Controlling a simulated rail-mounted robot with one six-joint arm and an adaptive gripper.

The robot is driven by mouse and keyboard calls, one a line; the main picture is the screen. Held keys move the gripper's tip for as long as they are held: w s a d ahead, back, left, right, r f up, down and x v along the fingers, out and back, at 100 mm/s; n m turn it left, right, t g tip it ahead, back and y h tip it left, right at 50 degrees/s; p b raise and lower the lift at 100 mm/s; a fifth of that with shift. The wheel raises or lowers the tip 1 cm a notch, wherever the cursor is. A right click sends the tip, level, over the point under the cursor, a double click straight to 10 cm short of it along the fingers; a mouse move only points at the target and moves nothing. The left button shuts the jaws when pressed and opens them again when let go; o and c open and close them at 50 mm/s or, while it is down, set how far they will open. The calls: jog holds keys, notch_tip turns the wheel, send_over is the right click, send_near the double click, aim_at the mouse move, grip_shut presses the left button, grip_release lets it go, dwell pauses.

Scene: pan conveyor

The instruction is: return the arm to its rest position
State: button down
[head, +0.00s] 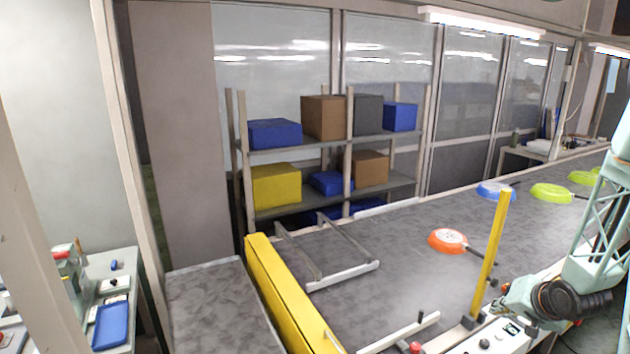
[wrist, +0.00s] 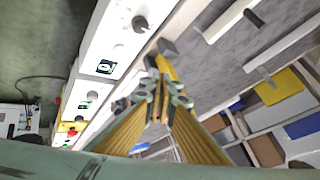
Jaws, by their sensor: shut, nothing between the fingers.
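My gripper (wrist: 160,98) shows in the middle of the wrist view, its fingers together with nothing between them. It points toward the conveyor's edge, with the white control panel to its left. In the head view my pale green arm (head: 598,225) stands at the right edge, over the near side of the conveyor (head: 390,265). I cannot make out the fingertips there.
An orange pan (head: 448,240), a blue pan (head: 495,191), a lime pan (head: 552,193) and a green pan (head: 583,177) lie on the conveyor. A yellow post (head: 490,255) stands close to my arm. A shelf with boxes (head: 277,184) stands behind.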

jog(key=s+a+r+n+g+h, duration=0.15)
jog(key=s+a+r, duration=0.35)
jog(key=a+r, duration=0.6)
jog(key=s+a+r+n+g, duration=0.15)
jog(key=s+a+r, duration=0.45)
jog(key=r, duration=0.9)
jog(key=s+a+r+n+y, duration=0.1)
jog(key=s+a+r, duration=0.3)
jog(key=s+a, duration=0.7)
jog(key=s+a+r+n+g+y+b, duration=0.1)
jog(key=s+a+r+n, duration=0.3)
jog(key=s+a, duration=0.8)
jog(key=shift+s+a+r+g, duration=0.25)
jog(key=shift+s+r, duration=0.25)
jog(key=shift+s, duration=3)
jog(key=shift+y, duration=0.25)
